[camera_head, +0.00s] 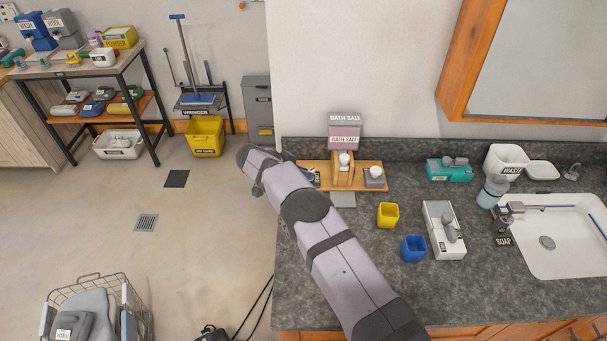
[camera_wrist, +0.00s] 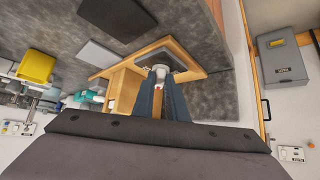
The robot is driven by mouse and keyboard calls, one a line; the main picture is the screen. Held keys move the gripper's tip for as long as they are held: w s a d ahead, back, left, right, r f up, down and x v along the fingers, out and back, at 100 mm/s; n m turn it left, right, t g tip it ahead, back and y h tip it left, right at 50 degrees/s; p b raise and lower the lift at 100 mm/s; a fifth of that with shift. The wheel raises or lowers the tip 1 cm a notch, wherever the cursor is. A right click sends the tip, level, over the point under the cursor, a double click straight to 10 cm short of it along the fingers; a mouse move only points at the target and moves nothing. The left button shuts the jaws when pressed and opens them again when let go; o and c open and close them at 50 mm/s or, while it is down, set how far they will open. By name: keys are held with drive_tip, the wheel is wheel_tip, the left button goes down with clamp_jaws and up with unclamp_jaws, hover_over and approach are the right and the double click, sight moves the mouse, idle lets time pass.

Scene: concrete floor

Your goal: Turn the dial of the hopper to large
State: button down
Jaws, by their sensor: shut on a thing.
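The hopper, labelled BATH SALT (camera_head: 344,140), stands against the wall at the back of the counter, with a wooden stand (camera_head: 343,181) below it. In the wrist view the wooden frame (camera_wrist: 123,88) lies just left of my fingers. My gripper (camera_wrist: 163,80) is shut on a small pale round part with a reddish mark (camera_wrist: 157,72), seemingly the dial. The fingers cover much of it, and I cannot read its setting. In the head view my arm hides most of the gripper at the left of the stand.
The wooden tray (camera_head: 330,187) carries a grey block (camera_head: 375,177) at its right. A yellow cup (camera_head: 388,215), a blue cup (camera_head: 413,248) and a white dispenser (camera_head: 444,231) stand right of my arm. A teal box (camera_head: 450,170) and sink (camera_head: 560,250) are farther right.

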drive_tip(key=c, duration=1.8)
unclamp_jaws()
drive_tip(key=shift+o, duration=0.2)
drive_tip(key=b+v, duration=0.3)
drive_tip(key=v, duration=0.4)
drive_tip(key=shift+s+r, duration=0.1)
drive_tip(key=shift+r, duration=0.05)
